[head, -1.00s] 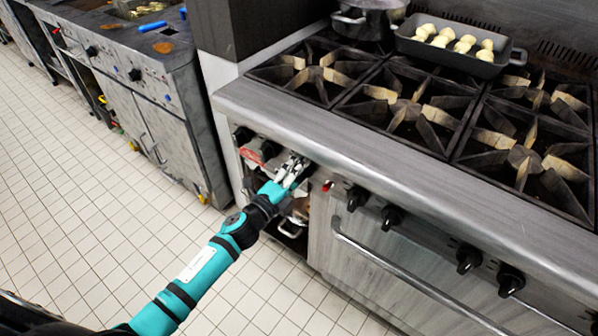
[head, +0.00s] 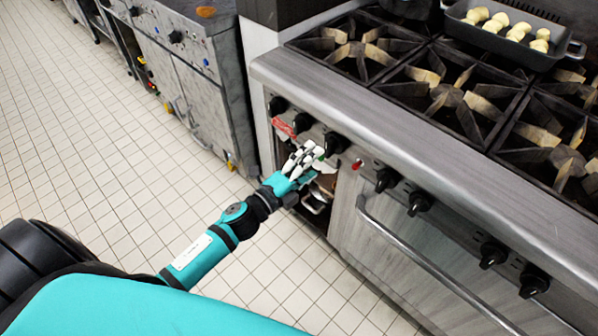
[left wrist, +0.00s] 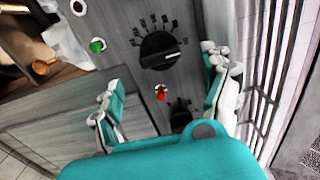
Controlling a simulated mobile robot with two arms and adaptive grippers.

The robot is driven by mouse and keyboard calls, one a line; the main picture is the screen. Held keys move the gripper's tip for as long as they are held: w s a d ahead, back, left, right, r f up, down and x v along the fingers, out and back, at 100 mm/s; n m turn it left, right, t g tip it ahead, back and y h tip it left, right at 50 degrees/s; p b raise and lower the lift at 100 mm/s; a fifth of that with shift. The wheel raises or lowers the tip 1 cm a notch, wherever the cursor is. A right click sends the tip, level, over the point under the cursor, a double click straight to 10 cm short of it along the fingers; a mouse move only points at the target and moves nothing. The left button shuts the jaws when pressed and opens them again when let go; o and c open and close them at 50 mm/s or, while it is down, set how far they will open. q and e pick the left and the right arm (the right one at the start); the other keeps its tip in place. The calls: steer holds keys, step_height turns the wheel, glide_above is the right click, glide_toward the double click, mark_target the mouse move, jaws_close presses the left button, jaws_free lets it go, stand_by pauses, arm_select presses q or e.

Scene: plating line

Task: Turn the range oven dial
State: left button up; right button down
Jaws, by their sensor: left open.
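The range front carries a row of black dials. One black dial (head: 335,143) sits just past my left gripper's fingertips in the head view. In the left wrist view this dial (left wrist: 158,50) has a white pointer line and a printed scale around it. My left gripper (head: 312,152) is open, in front of the range's front panel. In the wrist view its two fingers (left wrist: 165,72) stand apart, to either side below the dial. I see no grip on the dial, and I cannot tell whether a finger touches it. My right gripper is out of view.
A red light (left wrist: 160,93) and a green light (left wrist: 97,45) flank the dial. A second dial (left wrist: 180,115) shows between the fingers. The oven door handle (head: 420,262) juts out at right. A pan of pale food (head: 565,48) stands on the range. The tiled floor is clear at left.

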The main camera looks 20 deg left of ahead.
arm_select(q)
steer(key=shift+v, duration=2.3)
steer(key=shift+f, duration=0.1)
